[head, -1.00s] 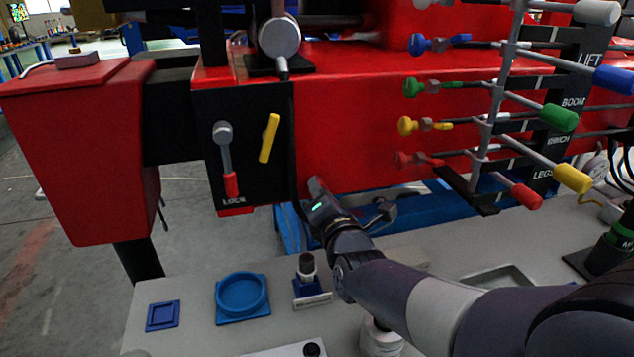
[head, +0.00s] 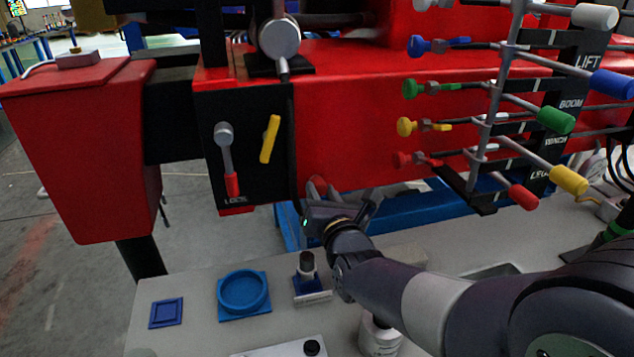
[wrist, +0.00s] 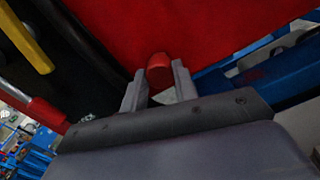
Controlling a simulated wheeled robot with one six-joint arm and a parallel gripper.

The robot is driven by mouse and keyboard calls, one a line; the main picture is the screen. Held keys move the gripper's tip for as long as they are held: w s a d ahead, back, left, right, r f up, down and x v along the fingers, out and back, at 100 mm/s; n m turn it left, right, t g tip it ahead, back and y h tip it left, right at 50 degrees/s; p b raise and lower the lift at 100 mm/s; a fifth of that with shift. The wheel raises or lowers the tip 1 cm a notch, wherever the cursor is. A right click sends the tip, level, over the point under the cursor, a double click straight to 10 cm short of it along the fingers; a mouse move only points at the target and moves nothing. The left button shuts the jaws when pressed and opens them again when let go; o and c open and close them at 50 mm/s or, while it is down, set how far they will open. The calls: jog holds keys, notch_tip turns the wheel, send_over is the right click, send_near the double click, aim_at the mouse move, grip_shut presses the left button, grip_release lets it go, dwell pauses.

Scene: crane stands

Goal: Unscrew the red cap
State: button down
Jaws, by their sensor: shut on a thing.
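The red cap (wrist: 159,68) shows in the wrist view between the tips of my gripper (wrist: 158,82), against the red machine body. The two grey fingers stand on either side of it, and my gripper is shut on it. In the head view my gripper (head: 328,190) is at the lower edge of the red body, right of the black LOCK panel. A small red rounded part, which looks like the cap (head: 317,184), shows at the fingertips there. The cap's threads and its seat are hidden.
The LOCK lever (head: 228,165) and a yellow handle (head: 270,139) are left of my gripper. Coloured levers (head: 555,120) and knobs stand to the right. Below is a grey table (head: 190,335) with a blue round dish (head: 243,291), a blue square (head: 166,313) and a dark-topped holder (head: 308,270).

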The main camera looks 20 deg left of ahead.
jog(key=shift+f, duration=0.1)
jog(key=c, duration=1)
grip_release()
jog(key=shift+c, duration=0.9)
